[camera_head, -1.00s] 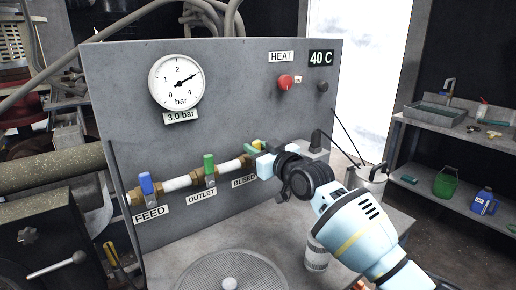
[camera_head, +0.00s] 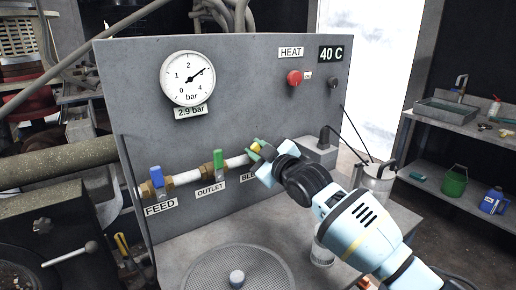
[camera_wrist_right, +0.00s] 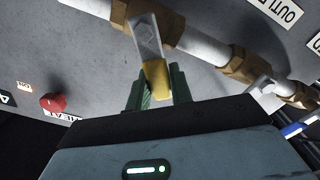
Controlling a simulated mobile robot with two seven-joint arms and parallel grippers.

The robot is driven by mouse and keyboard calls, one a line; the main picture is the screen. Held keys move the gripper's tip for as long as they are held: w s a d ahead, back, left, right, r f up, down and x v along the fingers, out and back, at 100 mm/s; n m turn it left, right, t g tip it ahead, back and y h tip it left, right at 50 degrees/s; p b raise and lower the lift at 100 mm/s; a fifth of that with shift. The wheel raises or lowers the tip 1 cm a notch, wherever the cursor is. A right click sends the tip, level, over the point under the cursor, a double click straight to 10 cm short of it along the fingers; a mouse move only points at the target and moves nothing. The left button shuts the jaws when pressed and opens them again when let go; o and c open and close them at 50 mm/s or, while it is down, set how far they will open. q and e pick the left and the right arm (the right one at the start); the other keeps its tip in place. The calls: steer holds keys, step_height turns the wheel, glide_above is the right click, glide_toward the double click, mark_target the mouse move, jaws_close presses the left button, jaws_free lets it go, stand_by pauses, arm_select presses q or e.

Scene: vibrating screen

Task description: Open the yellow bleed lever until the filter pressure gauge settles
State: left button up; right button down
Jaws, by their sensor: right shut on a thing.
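The yellow bleed lever (camera_wrist_right: 156,82) shows in the right wrist view between the green fingertips of my right gripper (camera_wrist_right: 158,92), which is shut on it. In the head view the right gripper (camera_head: 258,150) is at the right end of the pipe, over part of the BLEED label (camera_head: 247,177). Only a little of the lever shows there. The round pressure gauge (camera_head: 187,78) is on the upper left of the grey panel; its needle points up and right, and the plate below reads 2.9 bar (camera_head: 190,112). My left gripper is not in view.
Left along the pipe are the blue FEED lever (camera_head: 157,177) and the green OUTLET lever (camera_head: 218,160), both upright. A red HEAT knob (camera_head: 294,78) is above. A round mesh screen (camera_head: 205,268) lies below. A metal can (camera_head: 378,182) stands at right.

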stand_by(0.3)
steer(key=c, duration=1.2)
jaws_free()
steer(key=shift+c, duration=0.2)
steer(key=v, duration=0.7)
steer(key=shift+s+d+p, duration=0.25)
steer(key=shift+s+p, duration=0.05)
steer(key=shift+p, duration=0.05)
